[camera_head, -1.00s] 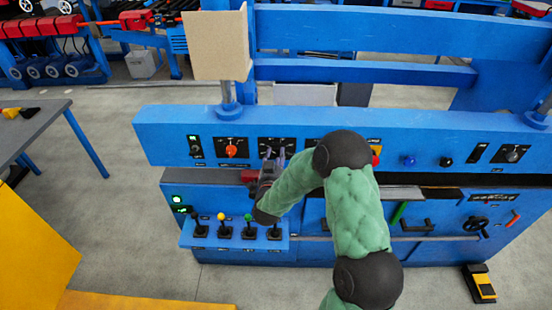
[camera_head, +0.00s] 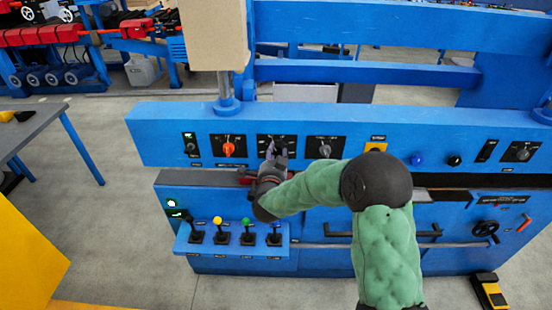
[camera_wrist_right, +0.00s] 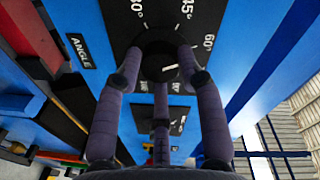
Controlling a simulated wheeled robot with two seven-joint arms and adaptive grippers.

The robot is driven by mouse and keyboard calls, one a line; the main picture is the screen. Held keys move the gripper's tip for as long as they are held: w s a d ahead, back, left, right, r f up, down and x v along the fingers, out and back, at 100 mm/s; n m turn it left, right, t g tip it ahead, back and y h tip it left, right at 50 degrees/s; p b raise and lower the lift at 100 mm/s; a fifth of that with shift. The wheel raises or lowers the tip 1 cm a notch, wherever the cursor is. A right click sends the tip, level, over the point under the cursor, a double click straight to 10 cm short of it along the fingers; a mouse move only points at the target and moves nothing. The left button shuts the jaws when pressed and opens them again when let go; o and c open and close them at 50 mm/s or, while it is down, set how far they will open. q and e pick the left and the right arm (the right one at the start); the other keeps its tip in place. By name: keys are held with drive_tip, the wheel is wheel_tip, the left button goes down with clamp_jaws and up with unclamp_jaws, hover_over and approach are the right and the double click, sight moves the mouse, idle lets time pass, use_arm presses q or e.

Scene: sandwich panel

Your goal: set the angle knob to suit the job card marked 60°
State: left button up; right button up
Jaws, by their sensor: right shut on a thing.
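The angle knob (camera_wrist_right: 158,58) is a round black dial on a black plate (camera_head: 262,141) marked 30°, 45° and 60° in the right wrist view, with an ANGLE label (camera_wrist_right: 82,50) beside it. Its white pointer line (camera_wrist_right: 171,67) points right and slightly up, roughly toward the 60° mark (camera_wrist_right: 208,42). My right gripper (camera_wrist_right: 160,72) is shut on the knob, with fingers on both sides. In the head view the right gripper (camera_head: 276,153) covers most of the knob. I cannot make out a job card marked 60°. My left gripper is not in view.
A red knob (camera_head: 228,149) sits left of the angle plate and a grey knob (camera_head: 325,150) right of it. Several small levers (camera_head: 221,232) stand on a ledge below. A beige panel (camera_head: 212,35) stands above the blue beam.

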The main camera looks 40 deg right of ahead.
drive_tip(key=shift+a+f, duration=0.15)
drive_tip(key=shift+f, duration=0.15)
drive_tip(key=o, duration=1.2)
drive_tip(key=shift+c, duration=0.2)
drive_tip(key=shift+r, duration=0.15)
drive_tip(key=v, duration=1.2)
